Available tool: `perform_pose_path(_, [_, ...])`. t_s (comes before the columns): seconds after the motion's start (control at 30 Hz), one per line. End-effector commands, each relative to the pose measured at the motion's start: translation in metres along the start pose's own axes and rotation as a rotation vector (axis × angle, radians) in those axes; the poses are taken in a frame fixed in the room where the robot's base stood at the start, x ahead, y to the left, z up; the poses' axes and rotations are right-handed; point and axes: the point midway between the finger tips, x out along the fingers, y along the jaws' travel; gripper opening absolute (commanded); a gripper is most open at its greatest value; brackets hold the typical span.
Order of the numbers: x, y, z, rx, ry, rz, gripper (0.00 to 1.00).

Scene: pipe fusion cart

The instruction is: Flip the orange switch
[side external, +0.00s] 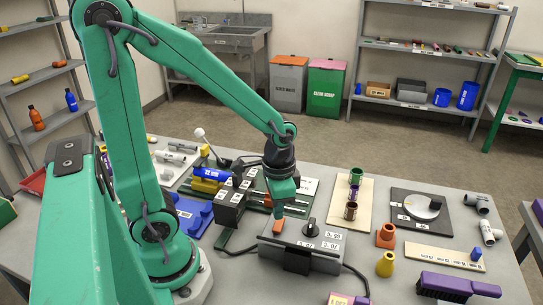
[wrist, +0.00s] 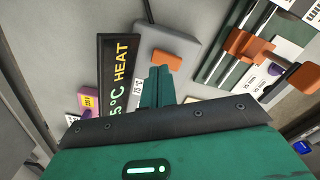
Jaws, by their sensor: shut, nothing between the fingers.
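The orange switch (side external: 278,226) is a small rocker block on the left part of the grey control box (side external: 326,246). In the wrist view the switch (wrist: 167,60) shows just beyond my fingertips, on the grey box (wrist: 172,40). My gripper (side external: 279,211) points down over the switch, shut and empty. In the wrist view its green fingers (wrist: 157,72) are together, with the tips close to the near side of the switch. I cannot tell whether they touch it.
A black knob (side external: 308,229) stands right of the switch. A black HEAT display (wrist: 118,75) is beside the box. A rail assembly with orange clamps (wrist: 245,45) lies to the right in the wrist view. Orange (side external: 386,236) and yellow (side external: 385,264) fittings stand on the table.

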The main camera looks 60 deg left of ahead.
Motion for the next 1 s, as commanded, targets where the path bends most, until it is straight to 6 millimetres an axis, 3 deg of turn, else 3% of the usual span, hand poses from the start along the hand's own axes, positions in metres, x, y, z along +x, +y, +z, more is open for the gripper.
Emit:
perform_pose_path(0.6, [-0.035, 0.0, 0.0, 0.0, 0.002, 0.0, 0.0])
perform_pose_path(1.0, [-0.039, 0.0, 0.0, 0.0, 0.0, 0.0, 0.0])
